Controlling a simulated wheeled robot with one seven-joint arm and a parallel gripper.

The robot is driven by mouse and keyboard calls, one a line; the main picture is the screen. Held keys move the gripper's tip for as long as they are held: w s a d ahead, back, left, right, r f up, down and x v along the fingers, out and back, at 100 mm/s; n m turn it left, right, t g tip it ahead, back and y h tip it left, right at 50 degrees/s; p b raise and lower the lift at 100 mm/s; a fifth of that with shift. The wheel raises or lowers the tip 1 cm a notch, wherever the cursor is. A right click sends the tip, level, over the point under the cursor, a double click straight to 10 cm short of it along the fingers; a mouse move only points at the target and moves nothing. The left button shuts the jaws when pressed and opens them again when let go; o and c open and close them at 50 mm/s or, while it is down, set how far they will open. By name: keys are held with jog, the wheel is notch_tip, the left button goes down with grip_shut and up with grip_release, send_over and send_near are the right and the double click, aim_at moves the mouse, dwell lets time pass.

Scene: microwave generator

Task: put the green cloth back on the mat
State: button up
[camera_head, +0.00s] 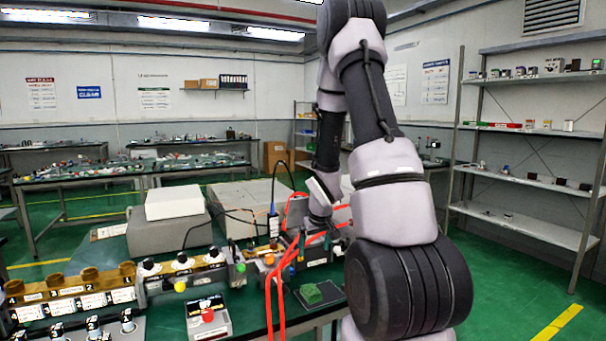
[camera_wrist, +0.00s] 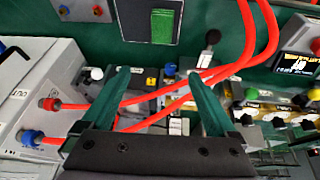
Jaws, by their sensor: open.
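The green cloth (camera_head: 311,293) is a small folded square at the front right of the bench. In the wrist view the cloth (camera_wrist: 163,26) shows at the top. It lies within the outline of the dark, pale-edged mat (camera_head: 332,294), toward one side and near its edge; the mat (camera_wrist: 134,20) shows beside it in the wrist view. My gripper (camera_wrist: 159,76) is open with nothing between its two teal fingers. The cloth is beyond the fingertips, apart from them. In the head view my arm hides most of the gripper.
Red cables (camera_wrist: 160,100) run across the bench under and beside my fingers. A grey box with red and blue plugs (camera_wrist: 40,105) stands left in the wrist view. A small display box (camera_head: 208,317) and a row of connectors (camera_head: 75,290) stand left in the head view.

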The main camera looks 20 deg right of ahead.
jog(key=s+a+r+m, duration=0.1)
jog(key=a+r, duration=0.1)
jog(key=r, duration=0.5)
jog(key=s+a+r+m, duration=0.1)
jog(key=s+r, duration=0.1)
jog(key=r, duration=0.5)
jog(key=s+a+r+m+t+y, duration=0.1)
jog(key=s+a+r, duration=0.4)
jog(key=s+r, duration=0.4)
jog(key=s+a+r+m+t+y, duration=0.1)
jog(key=s+a+r+y, duration=0.1)
jog(key=s+a+r, duration=0.4)
jog(key=s+r, duration=0.3)
jog(key=s, duration=0.1)
jog(key=shift+r, duration=0.1)
